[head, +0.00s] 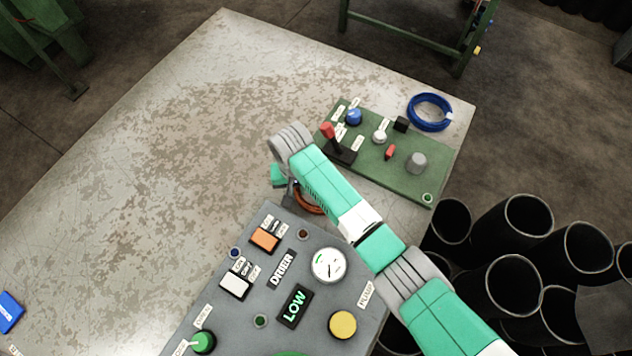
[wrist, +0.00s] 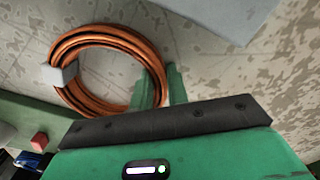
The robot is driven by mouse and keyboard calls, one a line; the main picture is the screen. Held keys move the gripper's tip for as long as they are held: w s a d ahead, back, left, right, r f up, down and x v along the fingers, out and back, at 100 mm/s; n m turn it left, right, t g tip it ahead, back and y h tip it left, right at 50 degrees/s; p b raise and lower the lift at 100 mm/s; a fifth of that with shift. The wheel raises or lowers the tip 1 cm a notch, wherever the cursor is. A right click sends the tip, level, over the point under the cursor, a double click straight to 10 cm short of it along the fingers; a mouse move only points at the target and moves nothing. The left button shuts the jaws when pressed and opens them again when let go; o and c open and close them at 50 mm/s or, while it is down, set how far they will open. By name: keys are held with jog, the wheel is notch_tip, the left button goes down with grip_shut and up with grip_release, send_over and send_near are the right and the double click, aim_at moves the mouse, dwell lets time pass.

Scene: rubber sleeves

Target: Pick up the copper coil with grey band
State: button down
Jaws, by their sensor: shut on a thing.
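The copper coil (wrist: 138,46) is an orange-brown ring with a grey band (wrist: 63,76) on its left side in the wrist view. My gripper (wrist: 163,86) has its green fingers on either side of the coil's right part, opposite the band, and is shut on it. In the head view only a piece of the copper coil (head: 308,203) shows under my arm, between the two panels. The arm hides the rest of it and most of the fingers. I cannot tell if the coil touches the table.
The grey control panel (head: 285,240) stands close in front of the coil. The green panel (head: 405,172) with a red-topped lever stands to the right. A blue coil (head: 415,121) lies at its far corner.

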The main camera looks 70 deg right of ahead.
jog(key=shift+r, duration=0.15)
notch_tip(320, 180, up, 10)
jog(key=p, duration=0.2)
jog(key=shift+p, duration=0.35)
